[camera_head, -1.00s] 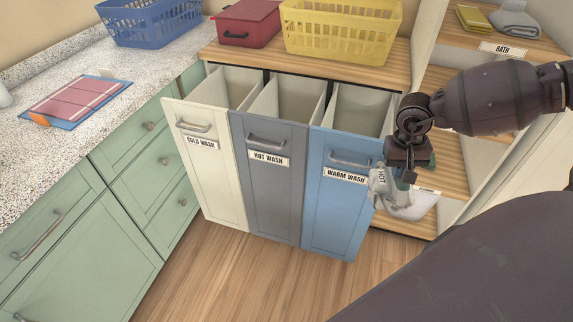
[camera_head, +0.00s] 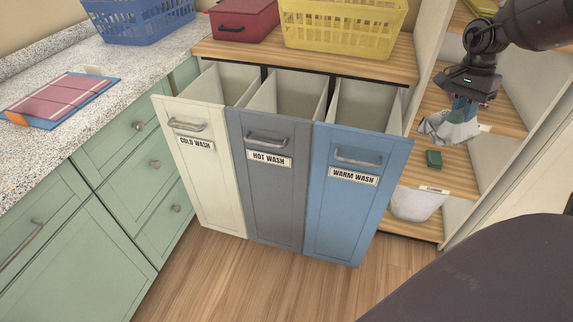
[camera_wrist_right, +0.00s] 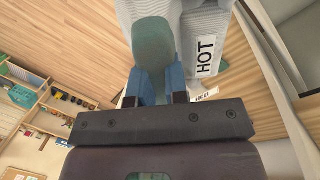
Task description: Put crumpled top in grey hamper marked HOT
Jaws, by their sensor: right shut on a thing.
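The crumpled top (camera_head: 450,126) is a pale grey cloth hanging under my right gripper (camera_head: 465,97), in front of the shelves at the right. The right gripper is shut on it. In the right wrist view the cloth (camera_wrist_right: 170,12) lies past the blue fingers (camera_wrist_right: 154,86) and bears a white tag reading HOT (camera_wrist_right: 206,55). A teal rounded piece shows between the fingers; I cannot tell what it is. The grey hamper (camera_head: 268,200), labelled HOT WASH, is tilted out with its top open, left of the gripper. My left gripper is not in view.
A cream COLD WASH hamper (camera_head: 205,185) and a blue WARM WASH hamper (camera_head: 350,215) flank the grey one, both open. A yellow basket (camera_head: 345,35) and red box (camera_head: 243,20) stand behind. A white bin (camera_head: 416,205) and green block (camera_head: 433,158) are on the right shelves.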

